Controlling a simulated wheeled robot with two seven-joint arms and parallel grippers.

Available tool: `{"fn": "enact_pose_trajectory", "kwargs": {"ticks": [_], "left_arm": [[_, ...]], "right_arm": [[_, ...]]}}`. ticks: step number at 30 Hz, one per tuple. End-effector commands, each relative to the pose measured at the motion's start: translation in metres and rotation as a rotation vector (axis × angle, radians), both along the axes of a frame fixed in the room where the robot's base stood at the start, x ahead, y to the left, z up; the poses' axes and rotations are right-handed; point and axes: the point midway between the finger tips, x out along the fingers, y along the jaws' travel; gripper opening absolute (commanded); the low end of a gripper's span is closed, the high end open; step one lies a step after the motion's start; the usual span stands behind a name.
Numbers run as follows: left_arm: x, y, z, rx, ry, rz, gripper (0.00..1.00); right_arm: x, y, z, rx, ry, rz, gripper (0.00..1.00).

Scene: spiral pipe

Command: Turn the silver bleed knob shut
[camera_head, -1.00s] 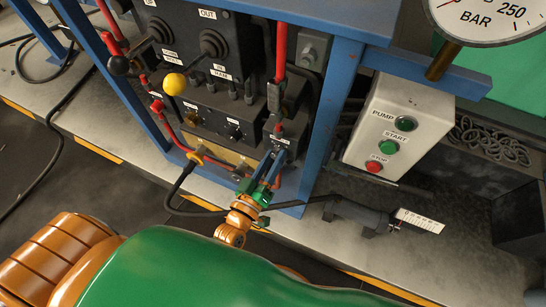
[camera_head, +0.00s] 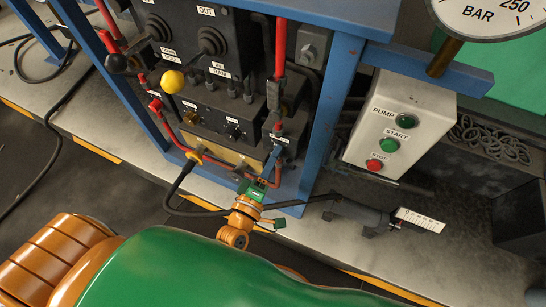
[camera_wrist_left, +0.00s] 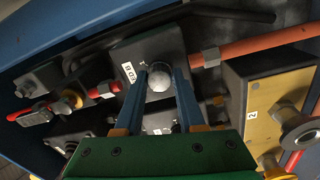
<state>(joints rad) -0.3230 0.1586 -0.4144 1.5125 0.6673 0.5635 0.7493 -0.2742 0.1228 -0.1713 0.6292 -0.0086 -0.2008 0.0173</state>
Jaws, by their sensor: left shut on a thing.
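The round silver bleed knob (camera_wrist_left: 158,80) sits on a dark block with a partly readable label in the left wrist view. My left gripper (camera_wrist_left: 160,77) is shut on the knob, with one blue finger on each side of it. In the head view my left gripper (camera_head: 272,156) reaches up to the lower right of the dark valve panel, its blue fingers seen nearly edge-on. The knob itself is too small and covered to make out there. My right gripper is not in view.
A red pipe (camera_wrist_left: 260,45) joins the block on the right in the wrist view, near a brass-coloured block (camera_wrist_left: 262,110). In the head view, a blue frame post (camera_head: 326,120) and the pump box (camera_head: 402,125) stand to the right. A yellow-ball lever (camera_head: 173,81) is at upper left.

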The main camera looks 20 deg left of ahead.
Motion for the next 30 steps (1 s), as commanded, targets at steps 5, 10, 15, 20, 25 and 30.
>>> {"fn": "enact_pose_trajectory", "kwargs": {"ticks": [5,10,15,20,25,30], "left_arm": [[-0.0005,-0.0007,-0.0012,-0.035,0.007,-0.002,0.0],[-0.0005,-0.0007,-0.0011,-0.046,0.008,-0.002,0.0],[-0.0005,-0.0007,-0.0011,-0.047,0.008,-0.001,0.0],[-0.0005,-0.0007,-0.001,-0.047,0.008,-0.001,0.41],[-0.0003,-0.0005,-0.0007,-0.047,0.007,-0.001,0.68],[-0.0002,-0.0003,-0.0003,-0.047,0.006,-0.001,0.68]], "right_arm": [[0.0012,0.0001,-0.0006,0.001,-0.002,-0.001,0.5],[0.0018,0.0015,-0.0007,0.003,-0.004,-0.001,0.5],[0.002,0.0055,-0.0009,0.009,-0.004,-0.002,0.5],[0.0021,0.0084,-0.001,0.014,-0.005,-0.004,0.5],[0.0023,0.0083,-0.0009,0.014,-0.005,-0.003,0.5],[0.0023,0.0066,-0.0008,0.011,-0.004,-0.001,0.5]]}}
